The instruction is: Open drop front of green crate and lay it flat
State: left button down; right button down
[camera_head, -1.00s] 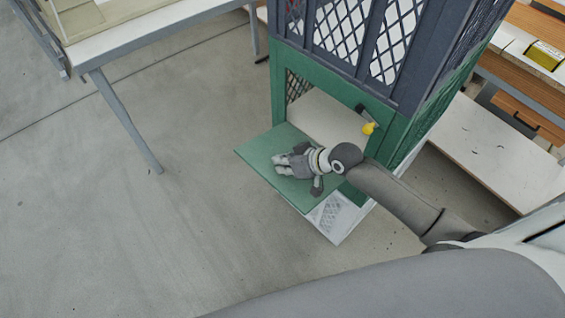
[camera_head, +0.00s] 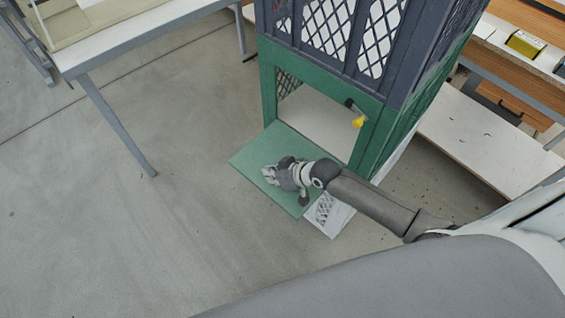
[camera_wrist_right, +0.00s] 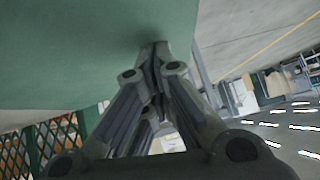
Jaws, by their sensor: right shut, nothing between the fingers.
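The green crate (camera_head: 370,150) stands below a dark blue crate, with its front opening uncovered. Its green drop front (camera_head: 250,157) is hinged out from the bottom of the opening and extends outward, close to flat. I cannot tell whether it is exactly level. My right gripper (camera_head: 268,174) is over the panel's outer part, shut and empty. In the right wrist view the gripper (camera_wrist_right: 155,50) has its tips at or very near the green panel surface (camera_wrist_right: 70,45); contact is unclear. A yellow-ended latch (camera_head: 358,121) sits at the opening's upper right. My left gripper is not in view.
The dark blue crate (camera_head: 330,35) with lattice sides is stacked on top. A white table (camera_head: 130,33) stands at left, and a low white shelf (camera_head: 490,150) at right. The floor at left is clear.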

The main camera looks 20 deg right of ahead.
notch_tip(320, 180, up, 5)
jog(key=p, duration=0.4)
jog(key=shift+a+f, duration=0.1)
jog(key=shift+f, duration=0.1)
jog(key=s+d+r+m+g+h, duration=0.1)
jog(key=s+d+r+g+h, duration=0.3)
jog(key=s, duration=0.8)
jog(key=s+d+r+m+h, duration=0.15)
jog(key=s+r, duration=0.35)
jog(key=s, duration=0.7)
notch_tip(320, 180, down, 26)
jog(key=s+g, duration=0.1)
jog(key=s, duration=0.1)
jog(key=s+d+f+g, duration=0.1)
jog(key=s+d+f, duration=0.2)
jog(key=s+f, duration=1.3)
jog(key=shift+s, duration=0.2)
